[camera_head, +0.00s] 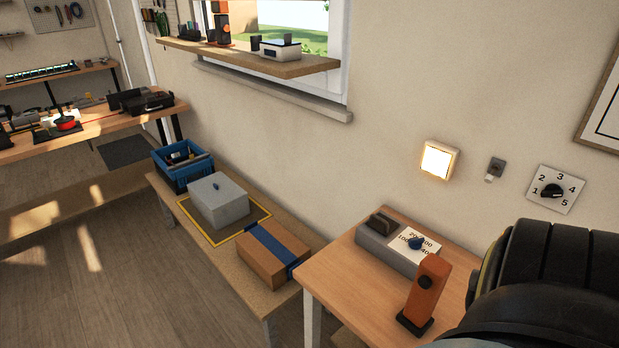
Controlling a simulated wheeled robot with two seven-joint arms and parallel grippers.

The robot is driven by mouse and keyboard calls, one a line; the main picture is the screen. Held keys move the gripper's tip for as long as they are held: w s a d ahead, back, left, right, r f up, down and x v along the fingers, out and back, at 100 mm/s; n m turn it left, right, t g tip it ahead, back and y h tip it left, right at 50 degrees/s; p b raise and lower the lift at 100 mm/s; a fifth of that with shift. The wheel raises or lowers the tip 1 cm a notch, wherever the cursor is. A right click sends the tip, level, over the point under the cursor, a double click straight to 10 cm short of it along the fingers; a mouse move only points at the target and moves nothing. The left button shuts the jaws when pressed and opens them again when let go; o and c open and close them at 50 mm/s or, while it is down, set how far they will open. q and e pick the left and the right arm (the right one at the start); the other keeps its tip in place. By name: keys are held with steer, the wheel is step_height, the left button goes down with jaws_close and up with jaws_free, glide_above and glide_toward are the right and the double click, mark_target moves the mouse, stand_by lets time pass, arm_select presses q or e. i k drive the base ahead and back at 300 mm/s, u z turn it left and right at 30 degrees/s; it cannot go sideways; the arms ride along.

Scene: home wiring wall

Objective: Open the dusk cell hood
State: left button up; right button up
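A small grey fitting (496,166) with a pale lower end is on the wall, between the lit lamp and the numbered dial. It looks like the dusk cell with its hood, but it is too small to tell how the hood sits. The square wall lamp (438,160) to its left glows warm white. Neither my left nor my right gripper shows in the view. Nothing is seen touching the fitting.
A numbered dial (552,190) is right of the fitting. Below, a wooden table (345,268) bears a grey dial box (378,240) and an orange device (426,290). A dark arm part of mine fills the lower right. A low bench holds a grey box (218,200) and a carton (270,256).

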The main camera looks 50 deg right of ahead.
mark_target(384, 226)
steer(key=u, duration=0.2)
steer(key=i, duration=1.55)
steer(key=z, duration=2.75)
